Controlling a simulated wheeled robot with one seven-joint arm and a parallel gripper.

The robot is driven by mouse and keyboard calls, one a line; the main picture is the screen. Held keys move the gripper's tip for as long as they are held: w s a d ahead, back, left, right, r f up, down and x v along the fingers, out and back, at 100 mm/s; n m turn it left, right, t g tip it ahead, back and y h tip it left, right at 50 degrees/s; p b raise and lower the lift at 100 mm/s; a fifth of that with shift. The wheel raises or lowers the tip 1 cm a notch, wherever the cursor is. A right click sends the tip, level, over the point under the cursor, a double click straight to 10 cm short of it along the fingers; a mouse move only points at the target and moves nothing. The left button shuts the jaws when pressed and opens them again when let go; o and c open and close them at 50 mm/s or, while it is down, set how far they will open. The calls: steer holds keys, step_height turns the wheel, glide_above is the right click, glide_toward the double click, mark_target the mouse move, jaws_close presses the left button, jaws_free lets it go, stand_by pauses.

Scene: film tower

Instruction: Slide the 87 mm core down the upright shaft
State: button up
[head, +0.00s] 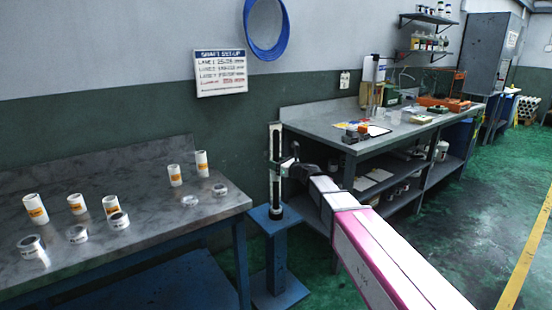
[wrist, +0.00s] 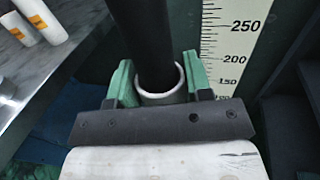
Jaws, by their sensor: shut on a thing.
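The upright black shaft (wrist: 150,40) rises through the wrist view, and it also shows at the centre of the head view on a blue stand (head: 275,214). My gripper (wrist: 160,84) has its green fingers shut on the pale, tube-shaped core (wrist: 160,98). The shaft passes into the core's open top, so the core is around the shaft. The core's lower part is hidden behind the gripper's dark crossbar. In the head view my gripper (head: 288,168) is at the shaft, partway up it; the core cannot be made out clearly there.
A white scale (wrist: 228,45) with numbers stands beside the shaft. A second workbench (head: 330,122) with tools stands behind to the right. A blue hoop (head: 266,52) hangs on the wall. Green floor is open at right.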

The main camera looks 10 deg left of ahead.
steer(key=shift+f, duration=6.8)
steer(key=o, duration=1)
glide_toward(276, 191)
steer(key=shift+w+d+f, duration=0.2)
steer(key=shift+w+f, duration=0.1)
steer(key=shift+w, duration=0.2)
